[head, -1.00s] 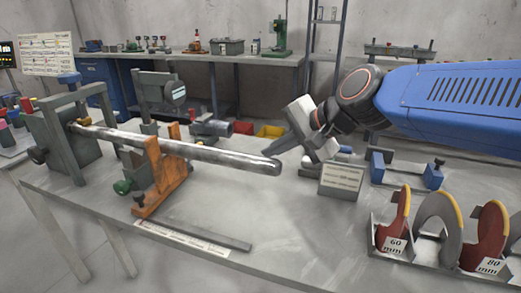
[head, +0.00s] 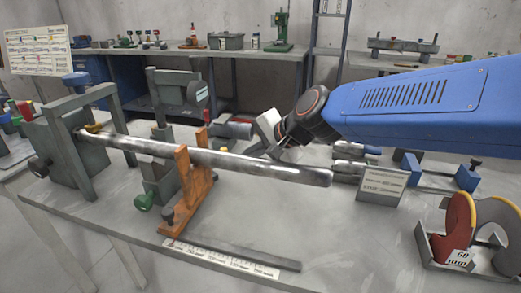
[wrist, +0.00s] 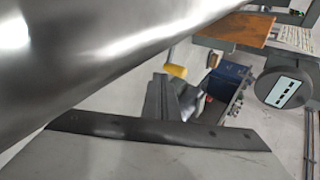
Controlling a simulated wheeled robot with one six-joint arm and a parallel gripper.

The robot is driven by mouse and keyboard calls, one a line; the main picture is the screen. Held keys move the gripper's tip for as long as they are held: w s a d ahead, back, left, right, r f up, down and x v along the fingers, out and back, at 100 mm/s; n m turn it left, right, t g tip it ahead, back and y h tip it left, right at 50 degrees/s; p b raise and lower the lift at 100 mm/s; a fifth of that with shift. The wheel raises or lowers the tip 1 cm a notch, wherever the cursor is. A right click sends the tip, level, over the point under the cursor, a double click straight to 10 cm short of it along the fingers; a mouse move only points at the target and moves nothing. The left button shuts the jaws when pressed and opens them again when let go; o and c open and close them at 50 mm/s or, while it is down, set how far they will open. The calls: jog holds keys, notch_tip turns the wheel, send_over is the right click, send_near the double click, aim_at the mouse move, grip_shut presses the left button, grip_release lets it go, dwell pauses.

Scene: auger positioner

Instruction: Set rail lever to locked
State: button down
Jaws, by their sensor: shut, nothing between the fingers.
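I cannot tell for certain which part is the rail lever. An orange stand (head: 186,190) with a black knob at its foot holds up a long steel shaft (head: 260,167). A green knob (head: 145,201) sits low beside the grey upright, left of the stand. My gripper (head: 258,152) is shut and empty, behind the shaft and right of the stand, its tips partly hidden by the shaft. In the wrist view the shaft (wrist: 90,50) fills the upper left, close to the camera, and a yellow knob (wrist: 176,70) shows beyond it.
A grey clamp block (head: 68,150) holds the shaft's left end. A dark flat bar (head: 240,255) and a scale strip lie on the table in front. A sign (head: 382,184) and a disc rack (head: 450,248) stand at right.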

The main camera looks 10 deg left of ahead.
jog(key=shift+w+a, duration=0.3)
jog(key=shift+a, duration=0.35)
jog(key=shift+w+a, duration=0.35)
jog(key=shift+a, duration=0.35)
jog(key=shift+w+a, duration=0.3)
jog(key=shift+a, duration=0.35)
jog(key=shift+w+a+n+g, duration=0.15)
jog(key=shift+w+n+g, duration=0.25)
jog(key=shift+n+g, duration=0.15)
jog(key=shift+w+a+n+y, duration=0.1)
jog(key=shift+w+n+y, duration=0.15)
jog(key=shift+n+y, duration=0.1)
jog(key=n+g, duration=0.1)
jog(key=w+a+n+g, duration=0.1)
jog(key=shift+w+a+f+n+g, duration=0.1)
jog(key=shift+w+a+n+g, duration=0.05)
jog(key=shift+w+n+g, duration=0.2)
jog(key=shift+w+a, duration=0.15)
jog(key=shift+a, duration=0.3)
jog(key=shift+w, duration=0.1)
